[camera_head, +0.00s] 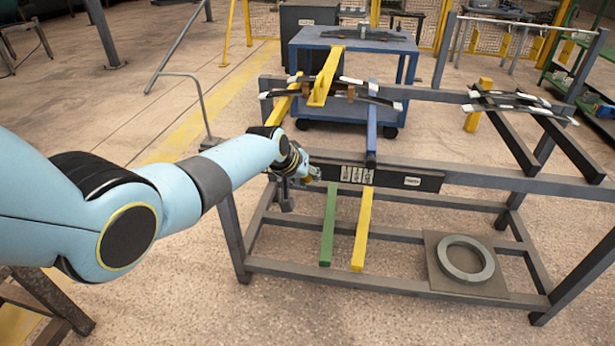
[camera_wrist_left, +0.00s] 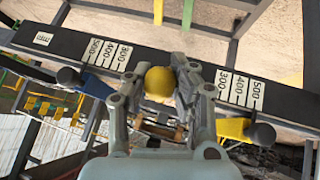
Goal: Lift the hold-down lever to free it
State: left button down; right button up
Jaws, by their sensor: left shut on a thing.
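My left gripper (camera_head: 310,176) is at the front rail of the grey rack. In the left wrist view its fingers (camera_wrist_left: 160,88) are shut around a round yellow knob (camera_wrist_left: 160,83), which I take to be the end of the hold-down lever. The rest of that lever is hidden behind the gripper. A blue arm (camera_head: 371,125) with a dark knob is to the right of my gripper. A yellow arm (camera_head: 284,104) is on the left, partly behind my wrist; its dark knob (camera_wrist_left: 262,134) shows in the wrist view. My right gripper is not in view.
A dark rail with number scales (camera_head: 357,175) runs beside the gripper. Green (camera_head: 328,225) and yellow (camera_head: 362,230) bars slope below it. A grey ring (camera_head: 465,258) lies on a lower plate. A blue cart (camera_head: 352,42) stands behind.

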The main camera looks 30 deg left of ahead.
pick_arm(q)
jog(key=shift+r, duration=0.1)
jog(key=c, duration=1)
grip_release()
jog(key=v, duration=1.2)
jog(key=s+f+g+b, duration=0.1)
jog(key=s+f+g, duration=0.1)
jog(key=s+f, duration=0.65)
jog(key=s+f+g, duration=0.2)
jog(key=s+f, duration=0.4)
jog(key=f, duration=0.5)
jog(key=s+f+m+g, duration=0.1)
jog(key=s+f, duration=0.6)
jog(key=s, duration=0.6)
jog(key=s+f+m+g+y+b, duration=0.1)
jog(key=s+f, duration=0.6)
jog(key=s, duration=0.6)
jog(key=s+a+f+m+g, duration=0.1)
jog(key=s+f, duration=0.7)
jog(key=s, duration=0.5)
jog(key=shift+s+m+y+b, duration=0.15)
jog(key=shift+m+y+b, duration=0.2)
jog(key=shift+m+y, duration=0.05)
